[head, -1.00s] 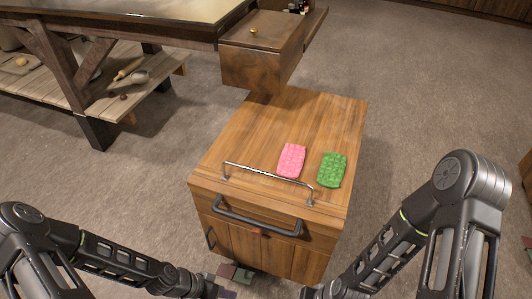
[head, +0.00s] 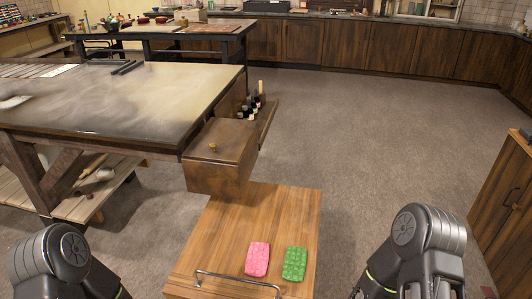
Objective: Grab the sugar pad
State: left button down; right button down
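Two flat, bumpy pads lie side by side on top of a wooden cabinet (head: 225,225) in the head view. One is a pink pad (head: 257,259) and the other is a green pad (head: 294,263) to its right. I cannot tell from the picture which one is the sugar pad. Neither pad is touched by an arm. My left arm shows at the lower left and my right arm at the lower right, but both grippers are below the picture's bottom edge.
A metal rail (head: 237,283) runs along the cabinet's near edge. A large worktable (head: 120,95) stands at the left, with a wooden drawer box (head: 221,155) jutting close to the cabinet's far end. Another wooden cabinet (head: 508,205) stands at the right. The floor between is clear.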

aim_at(294, 267)
jog(key=i+j, duration=0.1)
jog(key=j, duration=0.3)
jog(key=i+j, duration=0.1)
jog(key=j, duration=0.3)
jog(key=i+j, duration=0.1)
jog(key=j, duration=0.3)
jog(key=z, duration=2.25)
